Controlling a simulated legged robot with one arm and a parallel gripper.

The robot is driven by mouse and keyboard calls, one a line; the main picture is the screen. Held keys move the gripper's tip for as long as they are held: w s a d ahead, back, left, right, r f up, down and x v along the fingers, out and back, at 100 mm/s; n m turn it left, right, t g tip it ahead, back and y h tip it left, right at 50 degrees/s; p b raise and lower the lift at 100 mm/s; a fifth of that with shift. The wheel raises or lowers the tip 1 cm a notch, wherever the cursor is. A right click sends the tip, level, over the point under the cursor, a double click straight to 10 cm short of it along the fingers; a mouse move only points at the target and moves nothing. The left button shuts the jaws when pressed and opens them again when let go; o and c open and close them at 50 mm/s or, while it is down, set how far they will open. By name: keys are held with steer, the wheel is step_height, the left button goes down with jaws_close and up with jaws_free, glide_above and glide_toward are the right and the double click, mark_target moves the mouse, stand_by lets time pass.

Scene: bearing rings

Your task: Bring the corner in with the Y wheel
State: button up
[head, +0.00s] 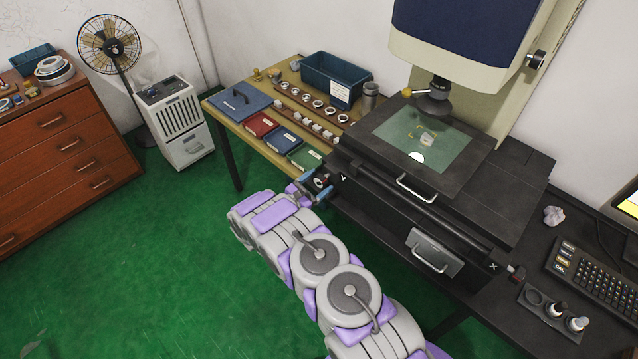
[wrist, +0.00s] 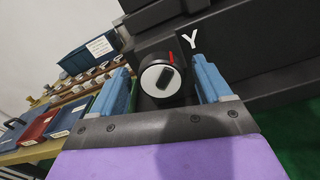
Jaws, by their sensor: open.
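The Y wheel (wrist: 160,80) is a round black knob with a pale face, a dark grip bar and a red mark beside it. A white Y is printed on the dark machine next to it. My gripper (wrist: 168,84) is open, with one blue finger on each side of the wheel and gaps showing between. In the head view my gripper (head: 314,188) is at the left end of the stage, and the wheel (head: 320,182) shows partly between the fingers. On the stage's green glass (head: 440,141) lies a small pale part (head: 427,138) with yellowish marks and a bright white spot nearby.
A wooden table (head: 228,118) with books, a blue bin (head: 335,80) and racks of rings stands left of the machine. A handle (head: 416,188) juts from the stage front. The X knob (head: 516,272) is at the right. Green floor is open at left.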

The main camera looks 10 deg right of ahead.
steer(key=shift+w+d, duration=0.3)
steer(key=shift+d, duration=0.1)
steer(key=c, duration=1)
steer(key=shift+m, duration=0.4)
steer(key=o, duration=1)
steer(key=shift+a, duration=0.1)
steer(key=p+v, duration=0.2)
steer(key=v, duration=1.5)
steer(key=shift+a+p, duration=0.15)
steer(key=shift+p, duration=0.25)
